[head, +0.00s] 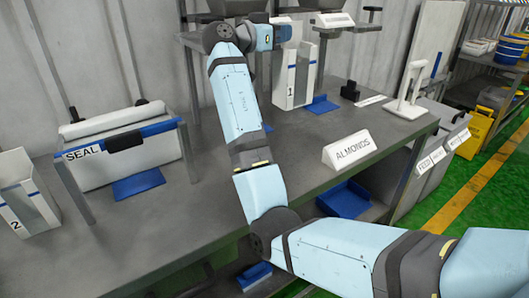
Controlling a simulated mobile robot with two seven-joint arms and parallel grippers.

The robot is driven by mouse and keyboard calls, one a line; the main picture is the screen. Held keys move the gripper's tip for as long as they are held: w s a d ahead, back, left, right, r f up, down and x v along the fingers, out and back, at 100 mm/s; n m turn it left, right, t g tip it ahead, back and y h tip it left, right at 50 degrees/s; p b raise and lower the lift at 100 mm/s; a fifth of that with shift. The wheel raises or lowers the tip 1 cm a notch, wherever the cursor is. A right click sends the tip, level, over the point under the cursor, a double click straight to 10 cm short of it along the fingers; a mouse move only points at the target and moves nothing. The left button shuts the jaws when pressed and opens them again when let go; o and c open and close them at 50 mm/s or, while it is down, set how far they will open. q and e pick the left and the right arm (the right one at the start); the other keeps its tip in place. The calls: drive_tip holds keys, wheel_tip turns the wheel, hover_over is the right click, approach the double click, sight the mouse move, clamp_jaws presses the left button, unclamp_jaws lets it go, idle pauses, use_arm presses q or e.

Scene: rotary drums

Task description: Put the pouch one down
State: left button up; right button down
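My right arm reaches in from the bottom right, bends over the grey table and runs up to the back. Its wrist and gripper end (284,33) is at the top middle, in front of the back shelf and close to the white holder marked 1 (292,76). The fingers cannot be made out, so I cannot tell whether it is open or shut. No pouch can be clearly made out. My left gripper is not in view.
The grey table (330,122) has a white SEAL machine (118,128) at left and a holder marked 2 (26,208). An ALMONDS sign (349,149) stands near the front edge. A white stand (408,94) is at right. Clear tabletop lies left of my arm.

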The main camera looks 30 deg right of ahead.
sight(273, 93)
wheel_tip(273, 93, down, 15)
drive_tip(key=shift+s+r+b, duration=0.1)
drive_tip(key=shift+r+b, duration=0.05)
drive_tip(key=shift+b, duration=0.6)
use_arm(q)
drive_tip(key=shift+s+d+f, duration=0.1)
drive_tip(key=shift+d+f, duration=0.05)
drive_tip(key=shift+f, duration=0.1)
use_arm(e)
wheel_tip(273, 93, down, 5)
drive_tip(key=shift+r, duration=0.2)
use_arm(q)
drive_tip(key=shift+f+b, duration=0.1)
drive_tip(key=shift+b, duration=0.3)
use_arm(e)
drive_tip(key=shift+f, duration=0.1)
drive_tip(key=c, duration=1.7)
unclamp_jaws()
drive_tip(key=shift+f, duration=0.1)
drive_tip(key=o, duration=0.3)
drive_tip(key=shift+o, duration=0.3)
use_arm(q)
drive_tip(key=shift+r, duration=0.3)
